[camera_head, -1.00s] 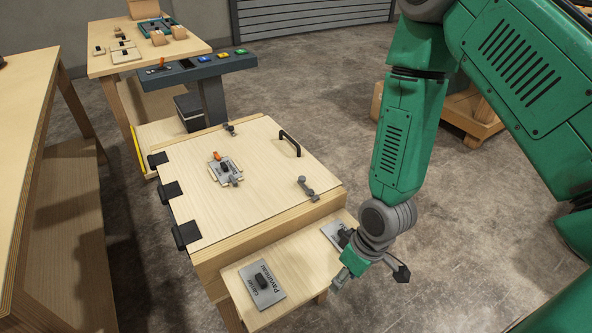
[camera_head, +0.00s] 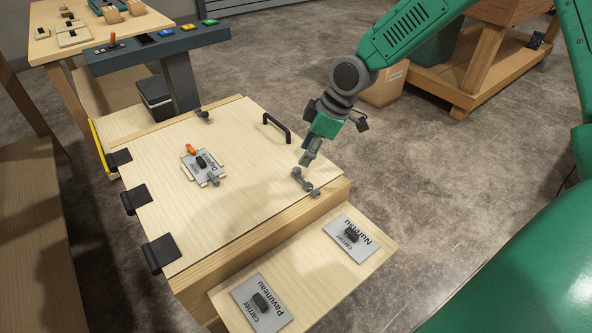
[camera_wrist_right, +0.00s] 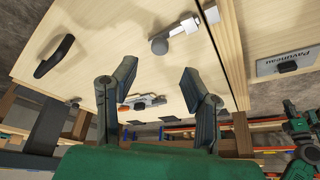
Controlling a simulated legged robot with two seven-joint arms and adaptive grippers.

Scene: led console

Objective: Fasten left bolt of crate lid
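The crate lid (camera_head: 235,165) lies flat and closed on the wooden crate, with a black handle (camera_head: 276,128) near its right edge. A grey bolt (camera_head: 304,182) sits at the lid's near right edge, and it also shows in the right wrist view (camera_wrist_right: 180,30) with its round knob. A second grey bolt (camera_head: 203,115) is at the far edge. My right gripper (camera_head: 306,158) points down just above and behind the near bolt. In the right wrist view its two fingers (camera_wrist_right: 155,72) are apart with nothing between them. My left gripper is not in view.
A labelled plate with an orange lever (camera_head: 201,166) sits mid-lid. Black hinges (camera_head: 135,199) line the left side. A low shelf with two carrier plates (camera_head: 350,239) juts out in front. A console with coloured buttons (camera_head: 160,45) stands behind.

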